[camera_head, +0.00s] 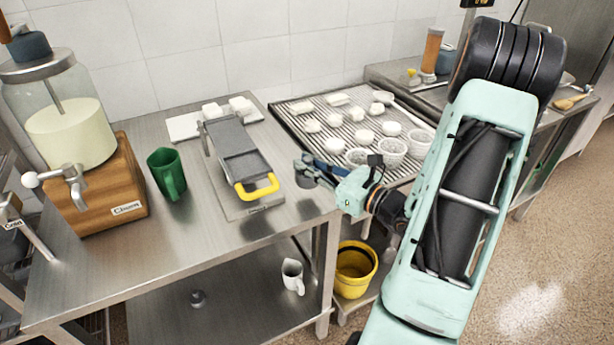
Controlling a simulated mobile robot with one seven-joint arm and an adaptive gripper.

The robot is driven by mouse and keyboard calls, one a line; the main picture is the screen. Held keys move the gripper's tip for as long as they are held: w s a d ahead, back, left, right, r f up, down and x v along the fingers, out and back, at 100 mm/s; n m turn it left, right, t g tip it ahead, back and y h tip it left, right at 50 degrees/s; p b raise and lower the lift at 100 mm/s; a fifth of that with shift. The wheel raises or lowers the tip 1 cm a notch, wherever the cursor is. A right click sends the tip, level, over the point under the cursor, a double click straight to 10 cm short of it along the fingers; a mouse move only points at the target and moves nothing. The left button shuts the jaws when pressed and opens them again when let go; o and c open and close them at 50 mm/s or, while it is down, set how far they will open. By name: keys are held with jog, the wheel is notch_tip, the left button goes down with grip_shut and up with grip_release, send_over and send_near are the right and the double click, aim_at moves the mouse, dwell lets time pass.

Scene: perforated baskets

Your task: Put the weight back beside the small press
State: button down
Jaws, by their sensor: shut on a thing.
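The small press (238,152), grey with a yellow handle (257,187), lies on a flat plate on the steel table. My gripper (309,168) is to the right of the press, near the table's right edge. It is shut on a small grey metal piece (305,182), which looks like the weight. The fingers and arm partly hide this piece, and I cannot tell whether it touches the table. Another small grey knobbed piece (198,298) sits on the lower shelf.
A green jug (167,174) and a glass dispenser (70,125) on a wooden base stand to the left. White blocks lie behind the press. A rack (328,122) with white pieces and perforated baskets (392,149) is beyond my gripper. A yellow bucket (355,268) is below.

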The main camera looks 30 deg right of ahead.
jog(key=shift+w+d+f, duration=0.1)
jog(key=shift+w+f, duration=0.3)
jog(key=shift+f+b, duration=0.3)
jog(key=shift+f, duration=1.2)
jog(key=shift+f, duration=0.2)
jog(key=c, duration=1.8)
grip_release()
jog(key=shift+c, duration=0.2)
jog(key=shift+r, duration=0.1)
jog(key=shift+s+d, duration=0.2)
jog(key=shift+s, duration=0.05)
jog(key=v, duration=1.1)
jog(key=shift+s, duration=0.25)
